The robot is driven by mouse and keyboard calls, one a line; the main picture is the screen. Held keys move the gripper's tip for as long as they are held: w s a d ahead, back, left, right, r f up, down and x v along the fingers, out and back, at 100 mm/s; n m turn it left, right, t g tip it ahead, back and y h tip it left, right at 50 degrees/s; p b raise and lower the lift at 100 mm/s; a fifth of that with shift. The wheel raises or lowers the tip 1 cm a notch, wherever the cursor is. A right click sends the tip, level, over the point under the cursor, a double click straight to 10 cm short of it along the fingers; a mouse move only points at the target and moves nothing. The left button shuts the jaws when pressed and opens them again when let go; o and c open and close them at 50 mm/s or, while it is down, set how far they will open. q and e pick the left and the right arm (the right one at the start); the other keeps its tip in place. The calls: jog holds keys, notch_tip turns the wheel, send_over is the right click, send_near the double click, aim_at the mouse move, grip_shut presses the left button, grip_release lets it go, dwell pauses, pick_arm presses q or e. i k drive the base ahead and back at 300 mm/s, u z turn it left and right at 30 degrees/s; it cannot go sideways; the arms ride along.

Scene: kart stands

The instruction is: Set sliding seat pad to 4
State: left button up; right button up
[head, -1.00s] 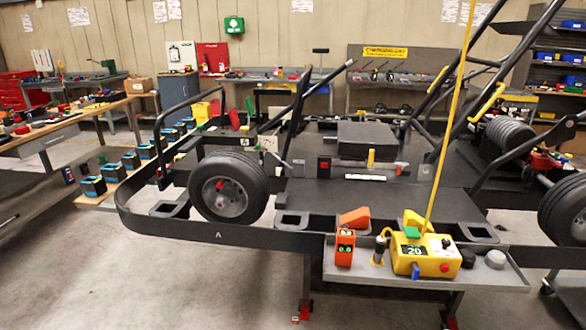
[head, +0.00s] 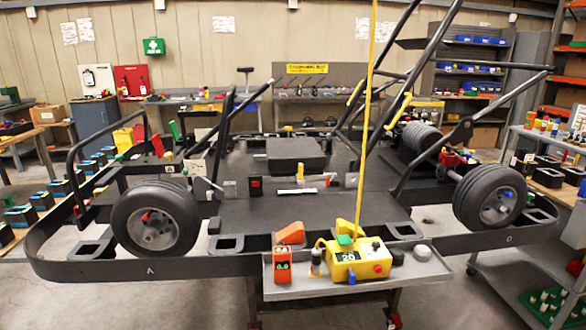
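The seat pad (head: 296,150) appears to be the thick dark grey block on the kart's floor tray, near the middle of the head view. A small yellow upright piece (head: 299,172) stands just in front of it. A white strip (head: 297,191) lies on the tray in front of that, and its marks are too small to read. I cannot tell which number the pad stands at. Neither of my grippers is in view.
The kart's front rail (head: 150,269) and two wheels (head: 155,218) (head: 490,196) lie between me and the pad. A tray (head: 440,270) at the front holds an orange meter (head: 282,265) and a yellow box (head: 358,262) reading 20.

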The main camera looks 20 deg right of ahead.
aim_at(299, 156)
jog(key=u, duration=0.1)
jog(key=i, duration=1.2)
jog(key=u, duration=0.05)
